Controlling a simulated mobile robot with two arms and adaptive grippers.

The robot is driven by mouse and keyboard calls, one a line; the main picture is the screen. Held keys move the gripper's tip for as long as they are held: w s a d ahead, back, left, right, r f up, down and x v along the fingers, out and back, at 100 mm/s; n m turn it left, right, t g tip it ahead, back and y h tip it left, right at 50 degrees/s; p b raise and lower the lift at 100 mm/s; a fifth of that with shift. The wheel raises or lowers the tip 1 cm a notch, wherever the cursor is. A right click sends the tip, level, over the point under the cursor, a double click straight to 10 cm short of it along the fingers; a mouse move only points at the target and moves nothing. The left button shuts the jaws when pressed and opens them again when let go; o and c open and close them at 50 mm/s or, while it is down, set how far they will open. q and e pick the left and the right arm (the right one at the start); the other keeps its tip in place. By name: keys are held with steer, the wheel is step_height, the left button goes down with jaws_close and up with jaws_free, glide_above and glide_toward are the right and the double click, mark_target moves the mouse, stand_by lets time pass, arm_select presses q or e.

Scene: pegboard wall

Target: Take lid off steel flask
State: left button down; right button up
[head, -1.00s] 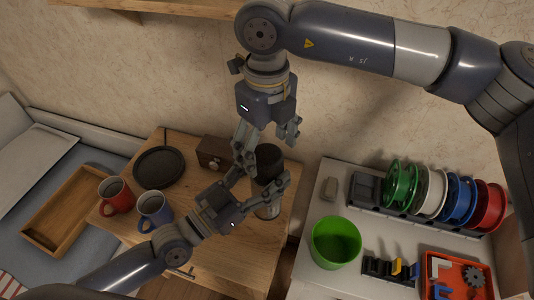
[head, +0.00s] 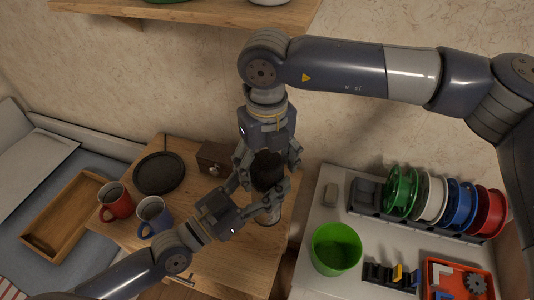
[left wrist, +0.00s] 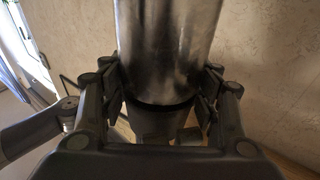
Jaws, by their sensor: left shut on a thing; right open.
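The steel flask (head: 269,214) stands upright on the wooden table, with its dark lid (head: 267,168) on top. My left gripper (head: 264,188) comes in from the lower left and is shut on the flask. In the left wrist view the shiny flask body (left wrist: 168,45) shows between the left gripper's fingers (left wrist: 165,100), with a dark part below it. My right gripper (head: 268,157) points down from above, open, with its fingers on either side of the lid. Whether they touch the lid is unclear.
A red mug (head: 116,201), a blue mug (head: 153,213), a black pan (head: 159,173) and a brown box (head: 214,158) stand left of the flask. A green bin (head: 336,249) and several spools (head: 431,196) are on the white table to the right.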

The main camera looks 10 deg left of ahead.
steer(key=shift+f, duration=0.2)
steer(key=shift+c, duration=0.5)
steer(key=c, duration=1)
steer(key=shift+n, duration=1.7)
steer(key=o, duration=1.2)
steer(key=shift+c, duration=0.2)
